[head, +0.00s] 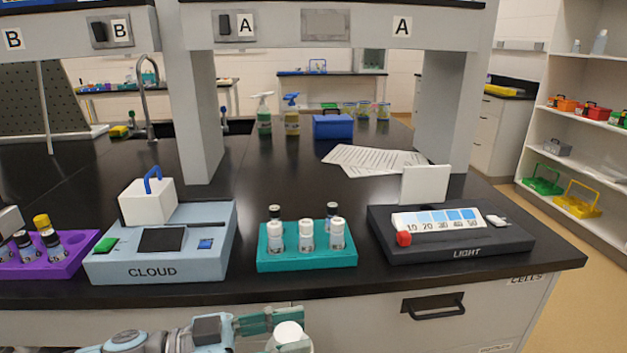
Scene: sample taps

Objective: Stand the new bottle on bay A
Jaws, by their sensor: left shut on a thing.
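My left gripper (280,325) is at the bottom edge of the head view, in front of the bench and below its front edge. It is shut on a white-capped bottle (289,333), whose lower part is cut off by the frame. Signs with the letter A (401,27) are on the overhead beam; no bay marked A shows on the bench top. A teal rack (307,262) on the bench holds several small bottles, white-capped in front and dark-capped behind. My right gripper is not in view.
Left of the rack are the CLOUD meter (160,255) and a purple rack (80,262) with bottles. Right of it is the LIGHT device (470,243). Paper sheets (370,158), spray bottles and a blue box (333,126) stand farther back. A drawer handle (433,307) juts from the bench front.

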